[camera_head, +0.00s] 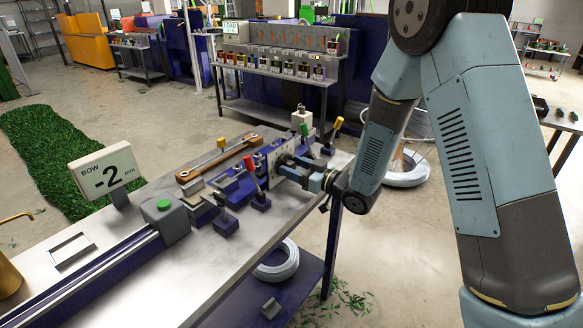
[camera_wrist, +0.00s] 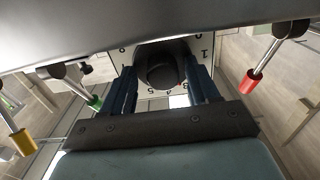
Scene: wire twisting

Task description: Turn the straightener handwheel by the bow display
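The bow display (camera_head: 107,171) is a pale sign at the left of the bench and reads -2 mm. The straightener handwheel (camera_wrist: 160,66) is a dark round knob on a white numbered dial plate (camera_wrist: 150,95), with a small red mark at its right edge. My gripper (camera_head: 287,163) reaches in from the right at the straightener's plate. In the wrist view my gripper (camera_wrist: 161,80) has one finger on each side of the knob. I cannot tell whether the fingers touch it. In the head view the gripper hides the knob.
Red-, green- and yellow-tipped levers (camera_head: 250,166) (camera_head: 304,131) (camera_head: 338,123) stand close around the straightener. A wooden-handled tool (camera_head: 218,158) lies behind it. A grey box with a green button (camera_head: 163,205) stands on the metal bench (camera_head: 190,270). A wire coil (camera_head: 277,262) lies on the lower shelf.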

